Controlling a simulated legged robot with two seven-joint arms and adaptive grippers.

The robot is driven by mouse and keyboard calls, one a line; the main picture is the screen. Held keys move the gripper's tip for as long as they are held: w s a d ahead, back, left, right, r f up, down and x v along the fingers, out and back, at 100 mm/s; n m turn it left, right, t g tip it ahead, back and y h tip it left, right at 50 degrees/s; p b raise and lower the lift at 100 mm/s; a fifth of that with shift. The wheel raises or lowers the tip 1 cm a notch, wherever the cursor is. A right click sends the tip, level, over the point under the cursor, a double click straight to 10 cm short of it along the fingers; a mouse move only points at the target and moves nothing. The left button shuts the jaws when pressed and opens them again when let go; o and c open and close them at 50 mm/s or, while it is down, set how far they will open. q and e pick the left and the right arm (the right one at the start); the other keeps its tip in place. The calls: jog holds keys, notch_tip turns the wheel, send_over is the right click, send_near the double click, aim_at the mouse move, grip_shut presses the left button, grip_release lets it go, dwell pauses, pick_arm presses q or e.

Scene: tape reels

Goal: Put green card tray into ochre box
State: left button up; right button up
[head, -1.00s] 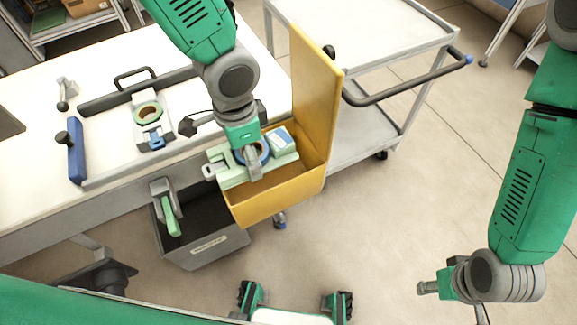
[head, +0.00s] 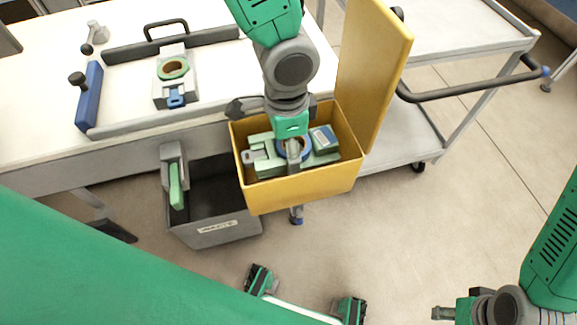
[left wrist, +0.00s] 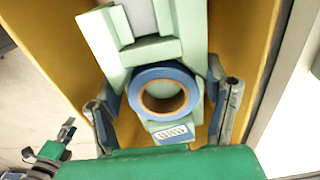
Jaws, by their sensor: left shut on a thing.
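The pale green card tray (head: 266,163) is inside the open ochre box (head: 305,190), below its rim. It carries a blue-rimmed tape reel (head: 305,150) and a blue-and-white block (head: 323,138). My left gripper (head: 292,155) reaches down into the box and is shut on the tray. In the left wrist view, its two fingers flank the tray (left wrist: 150,50) around the reel (left wrist: 163,95), and ochre walls stand on both sides. Whether the tray touches the box floor is hidden. My right gripper (head: 443,313) is at the lower right, away from the box; its finger gap is unclear.
The box lid (head: 375,65) stands upright at its right. A grey bin (head: 215,232) with a green-and-grey piece is left of the box. The white table (head: 50,130) holds another reel holder (head: 173,90) and a blue bar (head: 90,95). A grey cart (head: 450,40) stands behind right.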

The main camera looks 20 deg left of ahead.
pick_arm(q)
jog(key=shift+a+f, duration=0.3)
jog(key=shift+f, duration=0.2)
jog(key=shift+f+b, duration=0.2)
jog(key=shift+b, duration=0.2)
jog(key=f+b, duration=0.1)
jog(key=b, duration=0.1)
jog(key=d+f+b, duration=0.1)
jog(key=f+b, duration=0.1)
jog(key=shift+f, duration=0.3)
jog(key=shift+a+r, duration=0.1)
jog(key=shift+a, duration=0.25)
jog(key=shift+f, duration=0.3)
jog(key=shift+d+f, duration=0.3)
jog(key=o, duration=1.3)
jog(key=shift+a, duration=0.2)
pick_arm(e)
jog(key=f, duration=0.5)
jog(key=shift+w+a+f, duration=0.1)
jog(key=shift+w+a, duration=0.15)
pick_arm(q)
jog(key=shift+r, duration=0.1)
